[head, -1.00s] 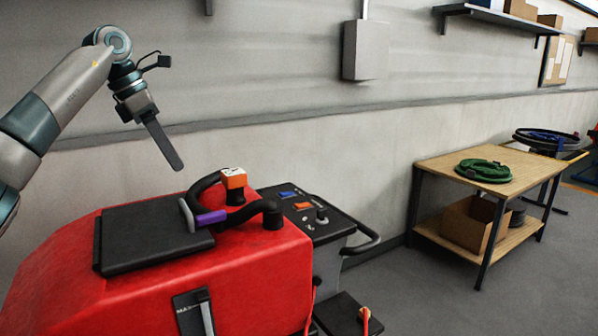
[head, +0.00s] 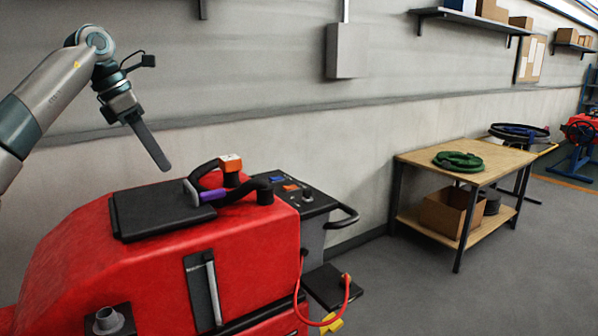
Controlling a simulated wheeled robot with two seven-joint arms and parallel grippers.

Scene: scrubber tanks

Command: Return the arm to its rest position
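My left gripper (head: 150,143) hangs from the raised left arm at the upper left, above the red scrubber (head: 150,262). One long dark finger shows side-on, so I cannot tell whether it is open or shut. I see nothing hanging from it, and it is apart from the machine. The scrubber's black lid (head: 160,210) lies flat on top, with a purple-handled part (head: 213,195) at its right edge. A black hose with an orange block (head: 231,163) curves beside it. My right gripper is out of view.
A control panel (head: 297,196) with a black handle adjoins the scrubber. A wooden table (head: 420,159) holds a green coiled hose (head: 458,161), with a cardboard box (head: 447,213) on its lower shelf. A grey wall box (head: 345,50) hangs behind.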

